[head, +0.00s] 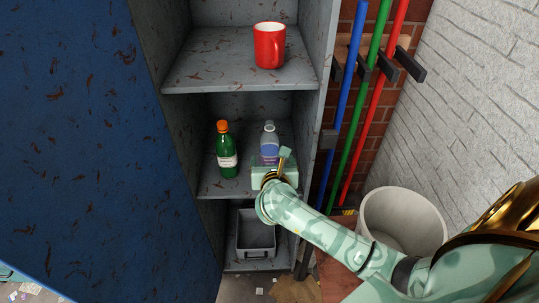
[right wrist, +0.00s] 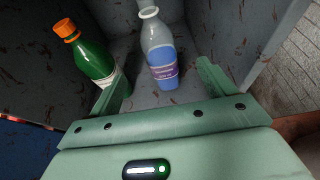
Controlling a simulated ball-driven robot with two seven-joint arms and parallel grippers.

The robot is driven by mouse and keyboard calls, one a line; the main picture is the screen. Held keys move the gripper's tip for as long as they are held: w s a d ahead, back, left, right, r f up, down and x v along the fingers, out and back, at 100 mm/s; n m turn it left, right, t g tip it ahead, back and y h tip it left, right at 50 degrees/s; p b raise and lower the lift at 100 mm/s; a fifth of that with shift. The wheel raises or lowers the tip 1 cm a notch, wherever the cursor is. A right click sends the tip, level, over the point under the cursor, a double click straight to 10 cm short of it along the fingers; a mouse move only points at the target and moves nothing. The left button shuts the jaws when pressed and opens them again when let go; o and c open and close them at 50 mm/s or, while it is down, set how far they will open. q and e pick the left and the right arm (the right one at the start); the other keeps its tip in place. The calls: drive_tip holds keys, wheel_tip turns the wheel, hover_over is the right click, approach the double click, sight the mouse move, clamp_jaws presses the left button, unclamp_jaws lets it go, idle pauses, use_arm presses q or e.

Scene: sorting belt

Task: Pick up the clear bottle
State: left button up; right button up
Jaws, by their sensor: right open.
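The clear bottle (head: 269,141), with a blue and purple label, stands upright on the middle shelf of the grey cabinet. My right gripper (head: 271,163) is at the front of that shelf, and its hand hides the bottle's lower part in the head view. In the right wrist view the clear bottle (right wrist: 160,55) stands ahead of my open right gripper (right wrist: 158,80), in line with the gap between the fingers. I cannot tell whether a finger touches it. My left gripper is not in view.
A green bottle with an orange cap (head: 226,152) stands close left of the clear bottle; it also shows in the right wrist view (right wrist: 90,58). A red mug (head: 269,46) is on the shelf above. A grey bin (head: 256,234) sits below. Cabinet walls limit both sides.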

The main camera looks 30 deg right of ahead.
sight(271, 149)
drive_tip(key=b+x, duration=0.2)
drive_tip(key=x, duration=0.6)
drive_tip(key=shift+f, duration=0.1)
drive_tip(key=b+x, duration=0.2)
drive_tip(key=x, duration=0.3)
drive_tip(key=shift+w+a, duration=0.15)
drive_tip(key=shift+w, duration=0.15)
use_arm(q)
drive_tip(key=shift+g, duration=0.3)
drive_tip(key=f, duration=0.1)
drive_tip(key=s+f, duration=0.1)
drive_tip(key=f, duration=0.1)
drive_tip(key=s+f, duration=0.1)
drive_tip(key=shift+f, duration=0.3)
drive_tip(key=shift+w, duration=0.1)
use_arm(e)
drive_tip(key=c, duration=1.6)
